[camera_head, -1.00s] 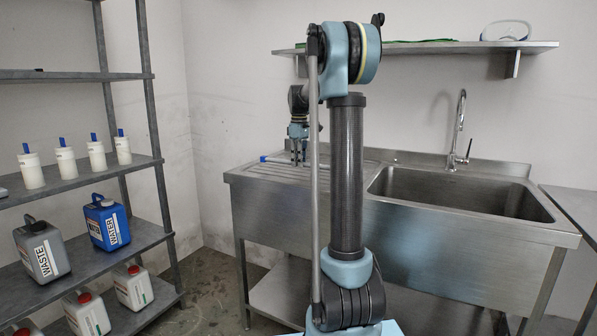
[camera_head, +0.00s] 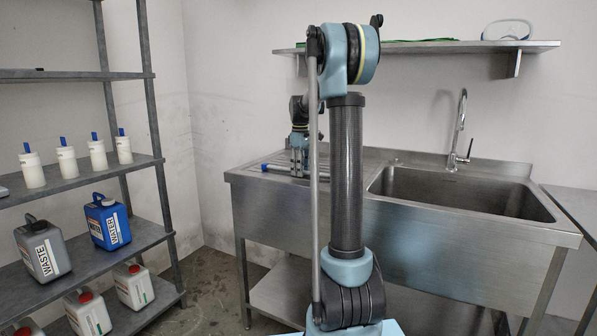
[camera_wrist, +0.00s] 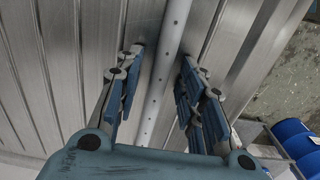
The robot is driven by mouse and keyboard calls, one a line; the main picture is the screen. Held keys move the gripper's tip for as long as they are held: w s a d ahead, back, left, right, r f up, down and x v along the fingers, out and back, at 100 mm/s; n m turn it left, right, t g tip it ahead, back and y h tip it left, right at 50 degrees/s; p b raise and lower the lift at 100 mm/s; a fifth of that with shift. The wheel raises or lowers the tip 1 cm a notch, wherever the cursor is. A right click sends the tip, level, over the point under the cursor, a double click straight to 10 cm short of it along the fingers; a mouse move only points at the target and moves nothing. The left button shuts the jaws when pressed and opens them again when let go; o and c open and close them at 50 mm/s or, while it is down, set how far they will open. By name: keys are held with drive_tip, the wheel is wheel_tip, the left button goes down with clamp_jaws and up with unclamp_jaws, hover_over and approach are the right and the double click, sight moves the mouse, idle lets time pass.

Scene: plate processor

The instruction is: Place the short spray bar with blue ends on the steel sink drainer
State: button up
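The spray bar (camera_head: 282,172) is a thin pale grey tube with a blue end at its left. It lies on the ribbed steel sink drainer (camera_head: 250,173), left of the basin; its right part is hidden behind my arm. In the wrist view, the bar (camera_wrist: 165,65), with small holes along it, runs between my fingers over the drainer's grooves (camera_wrist: 95,60). My gripper (camera_head: 299,174) is low over the drainer. In the wrist view, my gripper's (camera_wrist: 163,62) fingers are spread on both sides of the bar, with gaps visible; neither blue end shows there.
The sink basin (camera_head: 455,192) with a tall tap (camera_head: 459,130) is to the right. A wall shelf (camera_head: 430,47) hangs above. A rack (camera_head: 75,188) with bottles and canisters stands at the left. Much of the drainer is clear.

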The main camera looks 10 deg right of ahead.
drive_tip(key=shift+r, duration=0.1)
wheel_tip(320, 180, up, 12)
drive_tip(key=s+f+m, duration=0.3)
drive_tip(key=s, duration=0.9)
drive_tip(key=s+f+m+t, duration=0.1)
drive_tip(key=s+f+m, duration=0.2)
drive_tip(key=s+f, duration=0.9)
drive_tip(key=s+f+m+t, duration=0.1)
drive_tip(key=s+f+m, duration=0.3)
drive_tip(key=s+f, duration=0.9)
drive_tip(key=s, duration=0.6)
drive_tip(key=shift+s+d+f+m, duration=0.15)
drive_tip(key=shift+d+f+m, duration=0.1)
drive_tip(key=shift+f+m, duration=0.05)
drive_tip(key=shift+w+f, duration=0.2)
drive_tip(key=shift+w, duration=0.15)
